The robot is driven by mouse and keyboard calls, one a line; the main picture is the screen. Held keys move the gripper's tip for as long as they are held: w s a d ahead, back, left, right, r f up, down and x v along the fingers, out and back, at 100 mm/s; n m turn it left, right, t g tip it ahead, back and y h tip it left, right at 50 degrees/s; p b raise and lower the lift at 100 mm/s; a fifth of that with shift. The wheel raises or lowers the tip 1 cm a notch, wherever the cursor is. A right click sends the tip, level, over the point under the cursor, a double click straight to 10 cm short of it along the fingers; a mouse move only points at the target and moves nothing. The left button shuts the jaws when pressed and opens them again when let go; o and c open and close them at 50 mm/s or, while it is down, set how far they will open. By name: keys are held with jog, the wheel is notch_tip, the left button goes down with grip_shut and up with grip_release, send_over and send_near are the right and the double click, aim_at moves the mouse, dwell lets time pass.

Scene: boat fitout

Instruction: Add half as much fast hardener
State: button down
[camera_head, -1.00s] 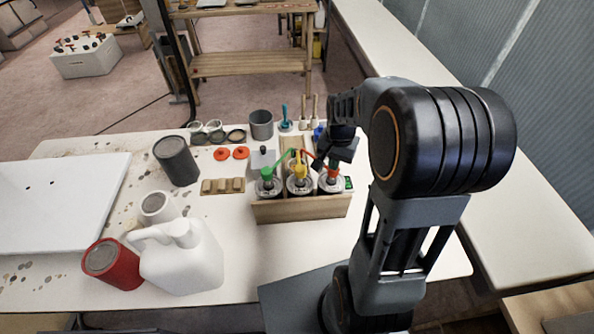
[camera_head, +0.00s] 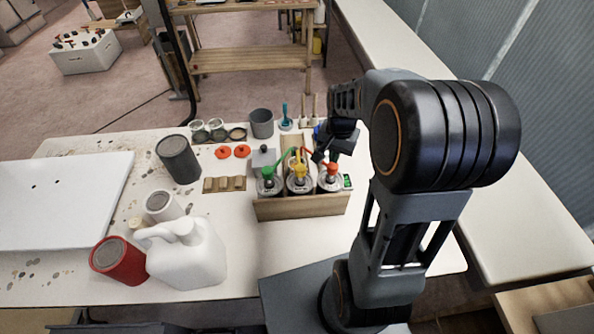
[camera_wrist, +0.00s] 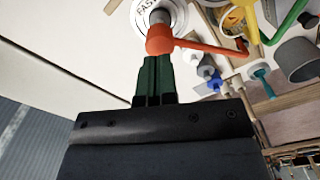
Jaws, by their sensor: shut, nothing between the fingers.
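Three cans with pumps stand in a row in a wooden box (camera_head: 300,207). The pump heads are green (camera_head: 267,171), yellow (camera_head: 299,170) and red (camera_head: 331,168). In the wrist view the can under the red pump (camera_wrist: 160,38) has a white lid marked "FAST" (camera_wrist: 145,8). The red pump's spout (camera_wrist: 212,48) runs off to the side. My gripper (camera_head: 320,157) is shut and empty, close above the red pump. Its dark green fingers show in the wrist view (camera_wrist: 154,62), with tips beside or over the pump head; contact cannot be told.
A white jug (camera_head: 187,255), red can (camera_head: 118,260) and dark can (camera_head: 178,158) stand left. The table's front centre is clear.

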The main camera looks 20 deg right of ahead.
jog(key=shift+r+p, duration=1.25)
jog(key=shift+r, duration=0.3)
jog(key=shift+f+n, duration=0.15)
jog(key=shift+n, duration=0.25)
jog(key=s+a+r+n+t, duration=0.4)
jog(key=s+a+r+n, duration=0.3)
jog(key=s+a+r, duration=0.1)
jog(key=shift+s+r, duration=0.45)
jog(key=shift+s, duration=0.6)
jog(key=c, duration=1.8)
grip_release()
